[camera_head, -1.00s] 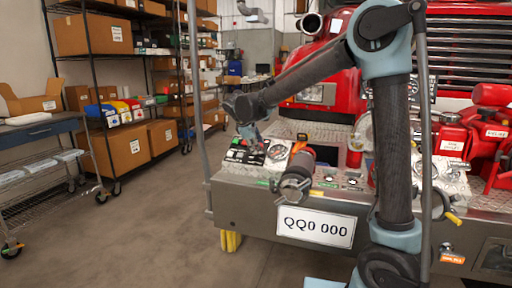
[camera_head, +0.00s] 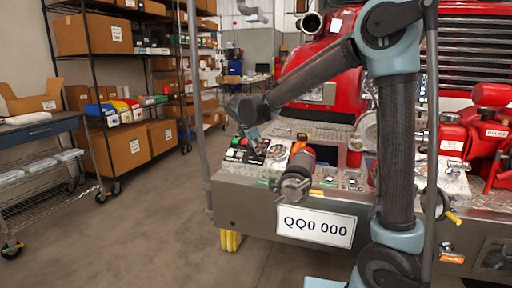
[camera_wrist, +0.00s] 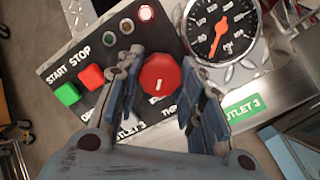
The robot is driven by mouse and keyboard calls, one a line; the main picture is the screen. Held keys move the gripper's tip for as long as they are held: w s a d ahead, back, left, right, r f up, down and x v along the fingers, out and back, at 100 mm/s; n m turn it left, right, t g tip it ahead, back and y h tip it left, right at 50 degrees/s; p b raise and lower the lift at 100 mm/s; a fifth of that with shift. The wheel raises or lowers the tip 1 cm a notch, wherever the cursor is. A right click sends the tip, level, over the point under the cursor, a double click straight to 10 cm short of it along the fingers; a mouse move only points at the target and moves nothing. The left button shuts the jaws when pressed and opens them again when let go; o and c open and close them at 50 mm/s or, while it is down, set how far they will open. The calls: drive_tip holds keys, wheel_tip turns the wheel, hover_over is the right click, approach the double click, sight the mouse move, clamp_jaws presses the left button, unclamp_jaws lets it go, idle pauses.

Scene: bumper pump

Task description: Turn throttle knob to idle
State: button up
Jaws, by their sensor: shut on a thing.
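The red round throttle knob (camera_wrist: 156,84), with a white mark on its face, sits on a black control panel (camera_wrist: 62,68) in the wrist view. My gripper (camera_wrist: 160,68) has a finger on each side of the knob and is shut on it. The panel also carries a green START button (camera_wrist: 67,94) and a red STOP button (camera_wrist: 91,76). Part of the panel lettering below the knob is hidden by my fingers. In the head view my gripper (camera_head: 258,146) is down at the panel (camera_head: 238,156), and the knob cannot be made out.
A dial gauge (camera_wrist: 222,30) is right of the knob, close to my right finger. A green OUTLET 3 label (camera_wrist: 241,108) lies below it. A capped cylindrical fitting (camera_head: 298,175) stands right of the panel on the red truck's bumper (camera_head: 256,202).

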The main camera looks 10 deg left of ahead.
drive_tip(key=shift+w+d+r, duration=0.1)
drive_tip(key=shift+d, duration=0.05)
drive_tip(key=o, duration=1.1)
drive_tip(key=shift+r, duration=0.1)
drive_tip(key=v, duration=1.1)
drive_tip(key=shift+s+r, duration=0.2)
drive_tip(key=shift+s, duration=0.05)
